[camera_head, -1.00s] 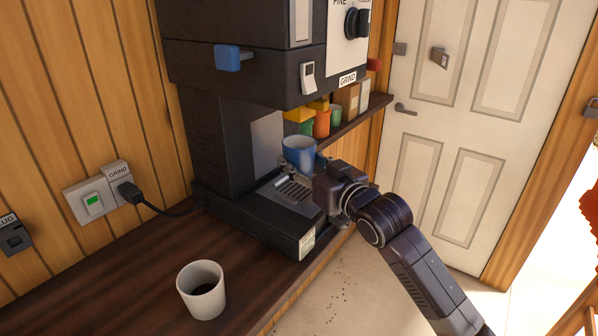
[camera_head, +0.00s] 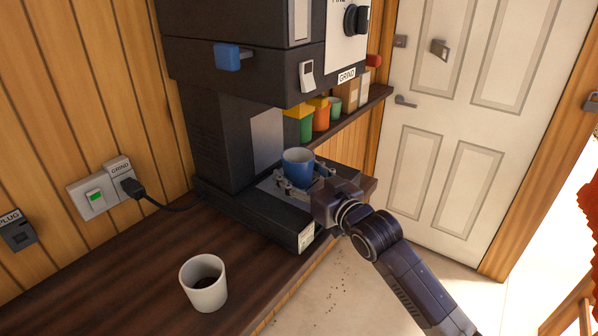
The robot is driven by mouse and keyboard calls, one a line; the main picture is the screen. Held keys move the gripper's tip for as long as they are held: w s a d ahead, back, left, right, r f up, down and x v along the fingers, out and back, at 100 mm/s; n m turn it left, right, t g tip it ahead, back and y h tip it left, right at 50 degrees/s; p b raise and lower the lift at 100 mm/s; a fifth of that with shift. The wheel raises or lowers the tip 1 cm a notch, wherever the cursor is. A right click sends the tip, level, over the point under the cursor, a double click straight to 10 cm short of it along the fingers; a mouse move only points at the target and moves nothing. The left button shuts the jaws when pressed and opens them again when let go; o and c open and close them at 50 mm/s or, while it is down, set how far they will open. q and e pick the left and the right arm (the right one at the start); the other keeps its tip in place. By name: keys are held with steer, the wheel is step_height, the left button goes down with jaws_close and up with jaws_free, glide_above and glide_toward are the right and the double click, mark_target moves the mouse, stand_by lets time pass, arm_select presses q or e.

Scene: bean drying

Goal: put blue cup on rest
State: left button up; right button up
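The blue cup (camera_head: 298,168) is upright, low over or on the rest (camera_head: 268,187) at the base of the black grinder. I cannot tell whether its bottom touches the rest. My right gripper (camera_head: 298,187) reaches in from the right, with its fingers at the lower part of the cup on either side. It appears shut on the cup. The gripper and cup hide much of the rest. My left gripper is not in view.
A white cup (camera_head: 204,285) with dark contents stands on the wooden counter (camera_head: 120,290). The grinder body (camera_head: 215,135) rises behind the rest and overhangs it. A shelf (camera_head: 350,120) with several colored containers is behind. A cord runs from the wall socket.

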steer(key=shift+r, duration=0.1)
steer(key=shift+r, duration=0.15)
steer(key=shift+s+d, duration=0.25)
steer(key=b+v, duration=0.2)
steer(key=v, duration=0.9)
steer(key=shift+s, duration=0.2)
